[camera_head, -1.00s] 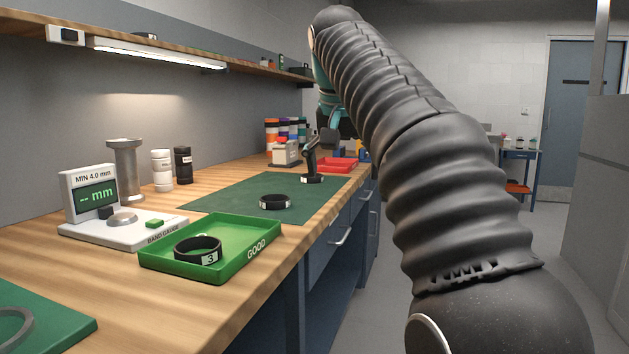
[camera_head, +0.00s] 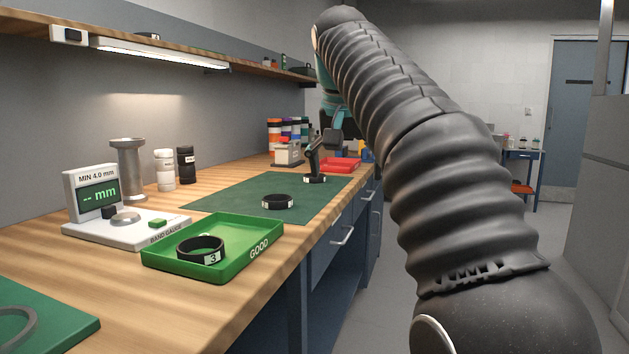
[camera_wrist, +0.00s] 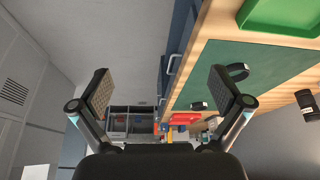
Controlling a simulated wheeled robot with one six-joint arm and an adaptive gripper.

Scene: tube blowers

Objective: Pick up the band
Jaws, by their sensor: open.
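A black band (camera_head: 277,201) with a white label lies flat on the green mat (camera_head: 232,196). Another black labelled band (camera_head: 315,180) lies near the mat's far end, partly hidden by a dark finger of my gripper (camera_head: 330,142). Both show in the wrist view, the nearer band (camera_wrist: 238,71) and the farther band (camera_wrist: 198,106). My gripper (camera_wrist: 158,88) is open and empty, its fingers wide apart. A third black band (camera_head: 200,247), labelled 3, lies in the green GOOD tray (camera_head: 262,232).
The band gauge (camera_head: 128,229) stands at the left behind the tray, its display reading "-- mm". A metal post (camera_head: 128,170), two small bottles (camera_head: 165,168) and a red tray (camera_head: 342,165) also stand on the wooden bench. Open floor lies right of the bench.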

